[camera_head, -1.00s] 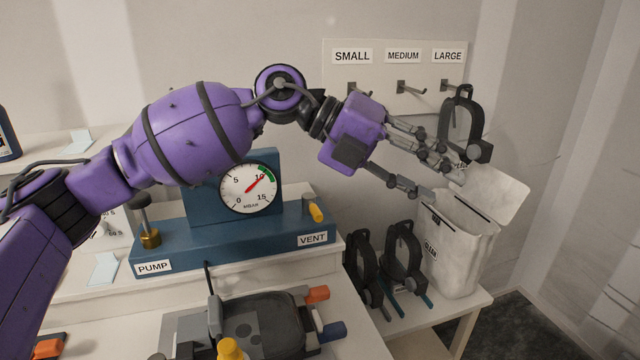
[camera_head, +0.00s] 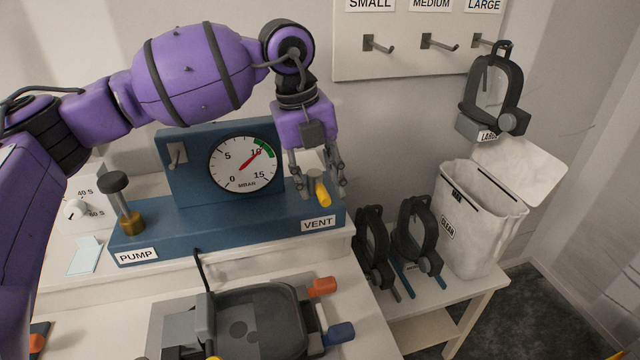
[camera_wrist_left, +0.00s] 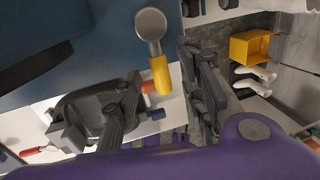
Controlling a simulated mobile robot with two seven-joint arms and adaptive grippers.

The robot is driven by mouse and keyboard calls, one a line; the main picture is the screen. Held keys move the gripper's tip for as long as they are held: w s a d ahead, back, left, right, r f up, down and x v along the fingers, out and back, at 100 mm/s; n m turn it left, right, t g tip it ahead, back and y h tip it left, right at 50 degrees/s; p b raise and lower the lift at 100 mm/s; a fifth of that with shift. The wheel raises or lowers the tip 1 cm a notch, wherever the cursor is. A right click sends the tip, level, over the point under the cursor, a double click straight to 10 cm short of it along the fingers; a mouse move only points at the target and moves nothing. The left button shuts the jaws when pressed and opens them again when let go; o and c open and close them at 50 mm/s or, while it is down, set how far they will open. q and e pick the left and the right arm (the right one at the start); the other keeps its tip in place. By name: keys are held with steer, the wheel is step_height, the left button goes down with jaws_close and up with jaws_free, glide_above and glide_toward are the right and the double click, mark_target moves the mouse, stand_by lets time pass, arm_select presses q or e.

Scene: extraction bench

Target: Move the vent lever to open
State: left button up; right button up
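The vent lever (camera_head: 322,192) is a yellow handle on a grey pivot, at the right end of the blue pump unit (camera_head: 195,228), above the VENT label. The gauge (camera_head: 244,164) on the unit has its red needle near 10, by the green band. My left gripper (camera_head: 320,190) points down over the lever with its fingers apart, on either side of it. In the left wrist view the yellow lever (camera_wrist_left: 160,75) lies between the spread fingers, and I see no clear grip on it. My right gripper is not in view.
A grey device (camera_head: 255,320) lies in front of the pump unit.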

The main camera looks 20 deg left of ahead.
arm_select(q)
steer(key=shift+s+d+f, duration=0.2)
steer(key=shift+f, duration=0.3)
steer(key=shift+w+f, duration=0.15)
jaws_close()
